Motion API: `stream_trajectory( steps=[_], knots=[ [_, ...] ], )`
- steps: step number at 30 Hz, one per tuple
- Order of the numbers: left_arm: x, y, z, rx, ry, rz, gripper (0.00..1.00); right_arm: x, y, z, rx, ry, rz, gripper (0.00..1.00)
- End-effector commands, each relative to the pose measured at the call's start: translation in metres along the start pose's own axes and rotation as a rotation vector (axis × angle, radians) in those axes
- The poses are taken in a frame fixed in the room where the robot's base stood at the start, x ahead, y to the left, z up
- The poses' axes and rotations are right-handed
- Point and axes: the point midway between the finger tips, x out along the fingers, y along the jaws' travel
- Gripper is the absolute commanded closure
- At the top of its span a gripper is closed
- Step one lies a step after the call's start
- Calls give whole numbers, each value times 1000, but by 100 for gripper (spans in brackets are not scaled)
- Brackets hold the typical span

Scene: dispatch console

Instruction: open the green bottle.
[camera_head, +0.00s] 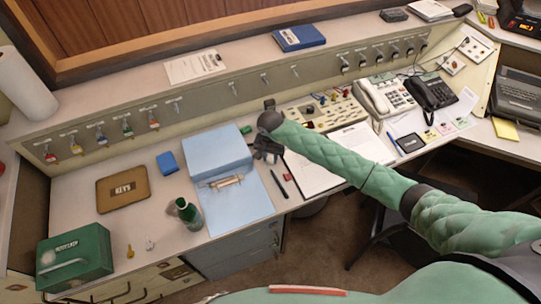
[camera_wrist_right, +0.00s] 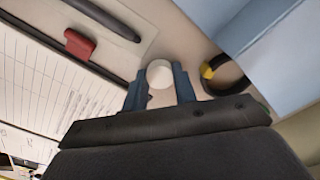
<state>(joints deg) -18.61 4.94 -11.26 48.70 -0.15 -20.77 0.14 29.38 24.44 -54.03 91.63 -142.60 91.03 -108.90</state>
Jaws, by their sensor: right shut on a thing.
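The green bottle (camera_head: 189,214) stands on the left part of the desk, in front of the blue folder. It looks upright, but its top is too small to tell in detail. My right gripper (camera_head: 268,157) is over the desk at the folder's right edge, well to the right of the bottle and apart from it. In the right wrist view its fingers (camera_wrist_right: 158,76) are shut on a small round white thing (camera_wrist_right: 159,72), perhaps a cap. The bottle is not in the right wrist view. My left gripper is not in view.
Papers (camera_head: 300,176), pens and telephones (camera_head: 432,92) are at right. Keys hang along the back panel.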

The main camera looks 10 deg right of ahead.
Motion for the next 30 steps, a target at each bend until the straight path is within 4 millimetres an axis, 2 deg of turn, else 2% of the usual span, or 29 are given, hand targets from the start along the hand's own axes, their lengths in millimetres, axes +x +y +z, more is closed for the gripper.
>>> stream_trajectory(
  steps=[13,14,17,30],
  knots=[
    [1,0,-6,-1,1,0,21,3,0,0,0,0,1,100],
    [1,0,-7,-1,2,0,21,3,0,0,0,0,1,71],
    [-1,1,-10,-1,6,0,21,2,0,0,0,0,0,51],
    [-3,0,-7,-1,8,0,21,-1,0,0,0,-1,0,51]
  ],
)
